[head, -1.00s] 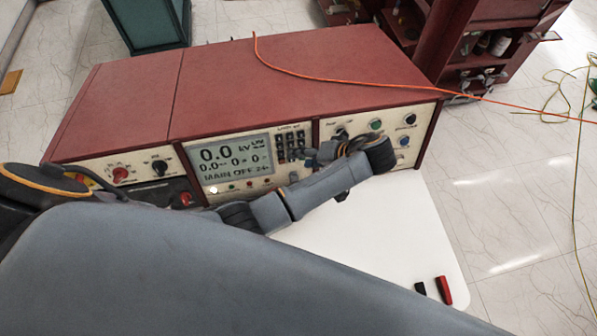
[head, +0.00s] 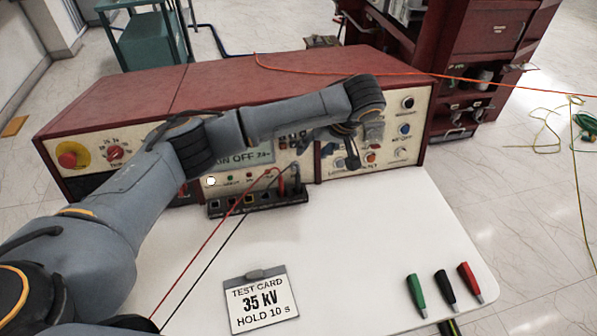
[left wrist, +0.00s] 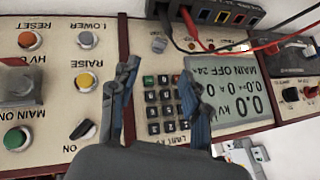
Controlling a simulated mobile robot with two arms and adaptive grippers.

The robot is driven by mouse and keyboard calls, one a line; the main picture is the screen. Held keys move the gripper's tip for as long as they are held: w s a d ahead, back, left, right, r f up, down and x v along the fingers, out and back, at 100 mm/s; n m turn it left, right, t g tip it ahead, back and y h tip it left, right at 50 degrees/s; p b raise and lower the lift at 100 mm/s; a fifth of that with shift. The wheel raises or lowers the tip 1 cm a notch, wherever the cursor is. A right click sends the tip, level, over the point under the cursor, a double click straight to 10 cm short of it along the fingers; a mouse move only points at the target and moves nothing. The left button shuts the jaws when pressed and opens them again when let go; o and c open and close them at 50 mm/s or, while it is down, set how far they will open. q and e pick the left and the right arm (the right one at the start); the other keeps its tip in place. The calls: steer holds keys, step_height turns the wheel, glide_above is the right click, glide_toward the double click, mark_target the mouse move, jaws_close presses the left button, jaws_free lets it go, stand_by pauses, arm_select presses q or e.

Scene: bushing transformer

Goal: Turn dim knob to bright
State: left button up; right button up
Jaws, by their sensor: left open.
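No label reading dim can be made out, so I cannot tell which control is the dim knob. The left wrist view shows a black knob (left wrist: 82,130) labelled ON, left of the fingers, and a small grey knob (left wrist: 158,44) beyond the keypad. My left gripper (head: 347,145) is open and empty in front of the red console's panel. In the left wrist view its fingers (left wrist: 158,70) stand either side of the keypad (left wrist: 165,105), with no knob between them. In the head view my left arm hides part of the panel and display. My right gripper is not in view.
The red console (head: 225,90) stands behind a white table (head: 370,240). A test card (head: 259,300), a terminal block (head: 255,200) with red and black leads, and several coloured probes (head: 446,287) are on the table. An orange cable crosses the console top.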

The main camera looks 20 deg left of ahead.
arm_select(q)
glide_toward(297, 168)
steer(key=s+x, duration=0.1)
steer(key=x, duration=0.4)
steer(key=w+x, duration=0.1)
steer(key=x, duration=0.1)
steer(key=shift+p, duration=0.3)
steer(key=shift+w+a+f, duration=0.15)
steer(key=shift+a+f, duration=0.05)
steer(key=shift+f, duration=0.15)
steer(key=shift+a+f, duration=0.1)
steer(key=shift+f, duration=0.2)
steer(key=shift+c, duration=0.4)
jaws_close()
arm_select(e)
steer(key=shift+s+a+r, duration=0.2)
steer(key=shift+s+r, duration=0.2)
